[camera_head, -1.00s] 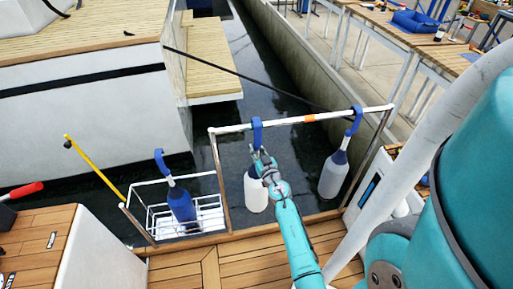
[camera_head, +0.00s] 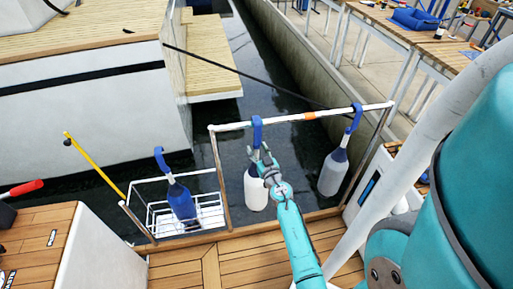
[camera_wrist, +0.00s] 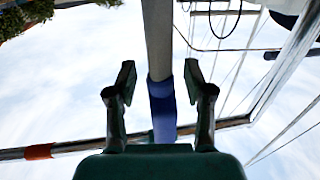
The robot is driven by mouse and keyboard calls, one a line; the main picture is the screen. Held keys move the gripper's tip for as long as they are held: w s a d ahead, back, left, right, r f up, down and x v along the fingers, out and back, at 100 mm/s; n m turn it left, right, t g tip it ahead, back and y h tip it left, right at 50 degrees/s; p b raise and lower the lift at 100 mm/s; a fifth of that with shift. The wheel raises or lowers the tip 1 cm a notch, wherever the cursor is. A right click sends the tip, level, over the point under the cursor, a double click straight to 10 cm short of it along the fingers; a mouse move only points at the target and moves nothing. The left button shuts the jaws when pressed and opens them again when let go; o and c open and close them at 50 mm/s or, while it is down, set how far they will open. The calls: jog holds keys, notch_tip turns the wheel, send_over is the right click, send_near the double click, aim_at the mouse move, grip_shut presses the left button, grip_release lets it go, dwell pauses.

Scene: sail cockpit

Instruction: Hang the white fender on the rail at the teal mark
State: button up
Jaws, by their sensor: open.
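The white fender (camera_head: 256,189) hangs upright below the rail (camera_head: 283,119), over the water. Its blue hook (camera_head: 257,130) is over the rail, left of an orange mark (camera_head: 310,116). In the wrist view my open fingers (camera_wrist: 162,85) stand on both sides of a blue strap (camera_wrist: 162,108) and a grey tube, with gaps visible. The rail crosses behind them in the wrist view (camera_wrist: 85,146).
A pale fender with a blue top (camera_head: 333,174) hangs at the rail's right end. A blue fender (camera_head: 182,203) stands in a white wire basket (camera_head: 217,212) on the left. A yellow pole (camera_head: 92,162) leans outward. Wooden deck (camera_head: 250,257) lies in front.

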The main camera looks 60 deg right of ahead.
jog(key=v, duration=1)
jog(key=shift+s, duration=0.2)
jog(key=shift+a, duration=0.2)
jog(key=s+a+n+t+y, duration=0.1)
jog(key=s+a+n+y, duration=0.15)
jog(key=a, duration=0.95)
jog(key=s+a+n+t+y, duration=0.1)
jog(key=s+a+y, duration=0.15)
jog(key=a, duration=0.85)
jog(key=s+a+r+n+y, duration=0.2)
jog(key=s+a+r+y, duration=0.1)
jog(key=s+a+r, duration=0.2)
jog(key=s+a+r+n+y, duration=0.2)
jog(key=s+a+r, duration=0.3)
jog(key=s+a, duration=0.4)
jog(key=s+y, duration=0.1)
jog(key=s, duration=0.1)
jog(key=shift+s+r+n+g+y, duration=0.15)
jog(key=shift+s+n+g+y, duration=0.1)
jog(key=shift+n+g+y, duration=0.15)
jog(key=shift+c, duration=0.2)
